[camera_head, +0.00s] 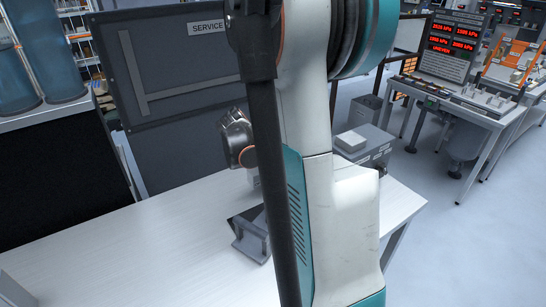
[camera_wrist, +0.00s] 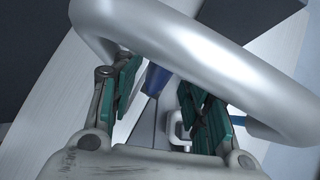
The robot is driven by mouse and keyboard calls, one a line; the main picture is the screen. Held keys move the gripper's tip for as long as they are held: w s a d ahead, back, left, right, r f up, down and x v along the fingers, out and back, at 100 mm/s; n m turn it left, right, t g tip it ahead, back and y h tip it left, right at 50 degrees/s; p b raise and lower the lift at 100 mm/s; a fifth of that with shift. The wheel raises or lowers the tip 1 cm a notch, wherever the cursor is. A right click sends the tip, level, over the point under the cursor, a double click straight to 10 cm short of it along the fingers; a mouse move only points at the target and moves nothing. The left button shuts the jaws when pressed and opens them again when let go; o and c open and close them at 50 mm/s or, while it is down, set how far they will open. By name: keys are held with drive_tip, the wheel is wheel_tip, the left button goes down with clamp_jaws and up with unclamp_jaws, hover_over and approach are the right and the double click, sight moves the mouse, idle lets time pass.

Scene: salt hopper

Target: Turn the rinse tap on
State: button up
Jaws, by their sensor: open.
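My gripper (camera_wrist: 160,88) is open in the wrist view, with a gap between its green-padded fingers. A thick, shiny silver curved tube (camera_wrist: 190,48) crosses the upper part of that view, close to the fingers; I cannot tell whether they touch. A blue part (camera_wrist: 157,76) and a small silver loop (camera_wrist: 178,130) show in and near the gap. I cannot tell which of these, if any, belongs to the rinse tap. In the head view my arm hides the middle of the scene, and neither my gripper's fingers nor a clear tap can be made out.
A white bench (camera_head: 130,240) carries a dark bracket (camera_head: 250,235) close to my arm. A dark panel marked SERVICE (camera_head: 165,65) rises behind. A console with red displays (camera_head: 452,40) stands right, across open floor.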

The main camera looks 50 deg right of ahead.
drive_tip(key=v, duration=0.6)
drive_tip(key=shift+a+r, duration=0.25)
